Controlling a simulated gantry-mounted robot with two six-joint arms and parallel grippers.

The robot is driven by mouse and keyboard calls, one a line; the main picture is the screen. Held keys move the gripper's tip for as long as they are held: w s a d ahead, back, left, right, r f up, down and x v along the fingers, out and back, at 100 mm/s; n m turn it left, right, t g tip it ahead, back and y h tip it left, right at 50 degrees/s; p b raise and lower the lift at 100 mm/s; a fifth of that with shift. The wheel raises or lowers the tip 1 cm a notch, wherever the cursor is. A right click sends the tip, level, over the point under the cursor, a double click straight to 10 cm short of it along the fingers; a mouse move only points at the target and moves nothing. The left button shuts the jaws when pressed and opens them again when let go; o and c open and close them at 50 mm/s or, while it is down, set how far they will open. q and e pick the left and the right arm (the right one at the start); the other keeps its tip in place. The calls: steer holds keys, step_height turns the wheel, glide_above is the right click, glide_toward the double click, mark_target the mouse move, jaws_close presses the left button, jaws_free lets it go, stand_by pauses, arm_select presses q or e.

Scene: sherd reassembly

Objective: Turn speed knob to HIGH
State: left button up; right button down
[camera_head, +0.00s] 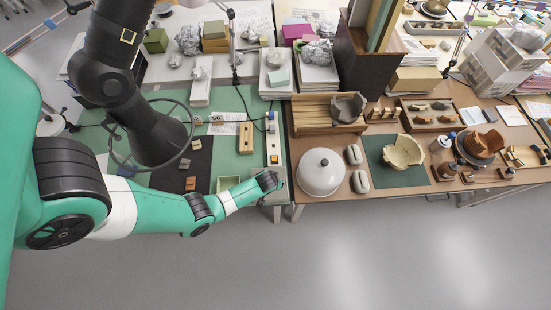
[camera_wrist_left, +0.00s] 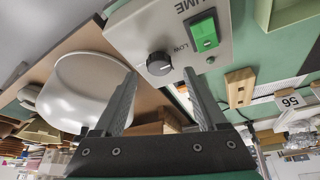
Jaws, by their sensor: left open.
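The black speed knob (camera_wrist_left: 159,63) sits on a pale control box (camera_wrist_left: 150,28) in the left wrist view. Part of the lettering, "UME", and the word LOW show beside it; no HIGH label is visible. A pale mark shows on the knob, but its exact setting is too small to tell. A lit green switch (camera_wrist_left: 205,35) is on the same face. My left gripper (camera_wrist_left: 161,74) is open, with its fingertips on either side of the knob; contact cannot be told. In the head view my left gripper (camera_head: 277,180) is at the green bench's front right corner and hides most of the box.
A black fume extractor arm (camera_head: 155,135) with a ring hood stands over the green bench. A green tray (camera_head: 228,184) and a wooden block (camera_head: 246,138) lie near my gripper. A white dome (camera_head: 321,172) stands right on the brown bench (camera_head: 300,205). The floor in front is clear.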

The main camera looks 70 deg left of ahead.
arm_select(q)
steer(key=b+x, duration=0.1)
steer(key=x, duration=0.2)
steer(key=shift+w+a+f, duration=0.1)
steer(key=shift+a+f, duration=0.05)
steer(key=shift+f, duration=0.05)
jaws_close()
